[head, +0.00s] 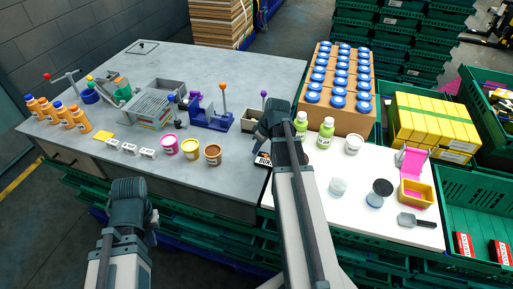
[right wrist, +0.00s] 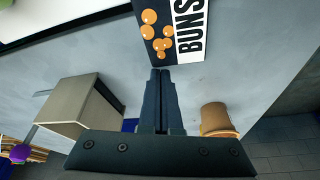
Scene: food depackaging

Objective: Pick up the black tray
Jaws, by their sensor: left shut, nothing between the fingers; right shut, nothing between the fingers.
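In the head view a small part of the black item (head: 263,160) shows below my right gripper (head: 264,146); the arm hides the rest. It is the only flat black thing that I can make out; whether it is a tray is unclear. My right gripper (right wrist: 159,72) is shut and empty, its tips close to the item's near edge; contact cannot be told. My left gripper (head: 153,222) is shut and empty in front of the table.
A beige box (right wrist: 80,104) and an orange-brown tub (right wrist: 216,118) flank the right gripper.

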